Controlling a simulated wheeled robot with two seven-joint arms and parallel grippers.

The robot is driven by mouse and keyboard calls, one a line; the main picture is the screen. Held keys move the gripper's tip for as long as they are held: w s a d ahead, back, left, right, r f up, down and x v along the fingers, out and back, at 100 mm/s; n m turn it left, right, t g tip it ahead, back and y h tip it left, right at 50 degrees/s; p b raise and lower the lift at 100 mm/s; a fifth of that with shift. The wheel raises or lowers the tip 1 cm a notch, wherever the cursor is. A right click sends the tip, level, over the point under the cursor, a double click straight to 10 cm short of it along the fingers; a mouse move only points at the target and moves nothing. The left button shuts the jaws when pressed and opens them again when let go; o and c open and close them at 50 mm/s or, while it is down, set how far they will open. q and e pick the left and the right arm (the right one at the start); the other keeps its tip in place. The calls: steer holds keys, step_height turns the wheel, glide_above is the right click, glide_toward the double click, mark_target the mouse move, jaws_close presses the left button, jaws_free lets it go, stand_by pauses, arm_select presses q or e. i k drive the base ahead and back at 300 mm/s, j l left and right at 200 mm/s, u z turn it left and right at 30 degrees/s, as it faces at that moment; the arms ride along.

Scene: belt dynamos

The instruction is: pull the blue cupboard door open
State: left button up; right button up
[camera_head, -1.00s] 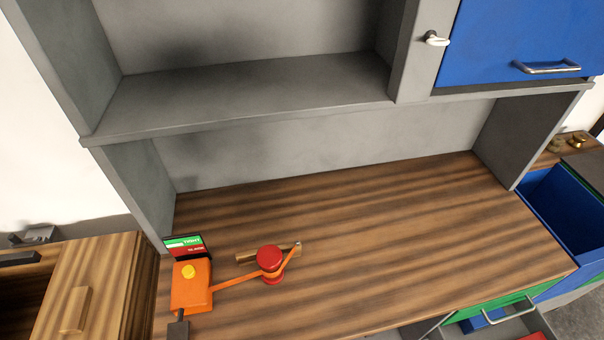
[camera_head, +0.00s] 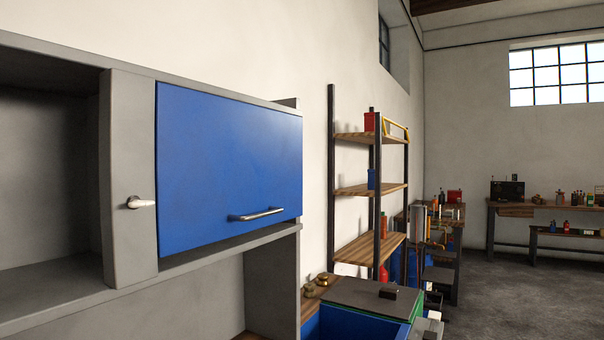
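The blue cupboard door (camera_head: 225,160) is closed in the upper right part of the grey cabinet (camera_head: 128,200). A horizontal metal bar handle (camera_head: 258,214) sits near its lower edge.
An open grey compartment (camera_head: 45,180) lies left of the door. Below right stand a blue bin (camera_head: 350,325) and a grey lid (camera_head: 365,296). A shelf rack (camera_head: 368,190) stands behind, with workbenches farther right. Grey floor (camera_head: 490,300) is free at right.

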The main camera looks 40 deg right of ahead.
mark_target(225, 168)
steer(key=z, duration=0.9)
